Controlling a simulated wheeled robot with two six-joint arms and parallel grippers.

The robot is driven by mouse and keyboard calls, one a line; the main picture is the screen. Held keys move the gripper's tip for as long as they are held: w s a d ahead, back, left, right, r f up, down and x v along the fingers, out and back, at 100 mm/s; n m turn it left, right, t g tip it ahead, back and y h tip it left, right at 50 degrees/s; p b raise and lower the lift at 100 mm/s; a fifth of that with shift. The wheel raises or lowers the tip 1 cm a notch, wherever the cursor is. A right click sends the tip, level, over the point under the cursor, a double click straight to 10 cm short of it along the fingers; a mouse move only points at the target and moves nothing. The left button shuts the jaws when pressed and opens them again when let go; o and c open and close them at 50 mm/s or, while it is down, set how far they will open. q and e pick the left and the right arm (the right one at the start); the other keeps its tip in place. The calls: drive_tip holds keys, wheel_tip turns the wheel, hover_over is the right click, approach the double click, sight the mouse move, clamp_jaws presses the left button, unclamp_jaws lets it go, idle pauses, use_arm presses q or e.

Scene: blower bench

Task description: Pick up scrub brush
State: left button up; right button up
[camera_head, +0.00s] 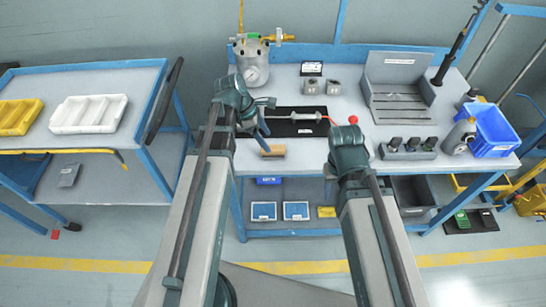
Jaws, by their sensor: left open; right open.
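A small tan block (272,150), which looks like the scrub brush, lies near the front edge of the bench. Its bristles cannot be made out. My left gripper (258,112) is open above the bench, just behind and left of the block and apart from it in the picture. A blue-grey strip runs down from the gripper toward the block; I cannot tell whether it is a finger or a handle. My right gripper (350,150) is open over the front of the bench, well right of the block. Its fingertips are hard to make out.
A black mat (282,128) with a grey spool-shaped part (300,116) lies behind the block. A pressure pot (252,62) stands at the back left.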

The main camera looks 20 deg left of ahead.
sight(273, 148)
use_arm(q)
drive_tip(key=shift+b+x, duration=0.3)
drive_tip(key=shift+x, duration=0.55)
use_arm(e)
drive_tip(key=shift+f, duration=0.8)
use_arm(q)
drive_tip(key=b+x, duration=0.4)
drive_tip(key=shift+w+f, duration=0.25)
drive_tip(key=shift+f, duration=0.05)
drive_tip(key=shift+w+d+f+b, duration=0.15)
drive_tip(key=shift+f+b, duration=0.15)
drive_tip(key=shift+b, duration=0.2)
use_arm(e)
wheel_tip(273, 148, down, 5)
drive_tip(key=shift+r, duration=0.1)
use_arm(q)
drive_tip(key=shift+r, duration=0.1)
clamp_jaws()
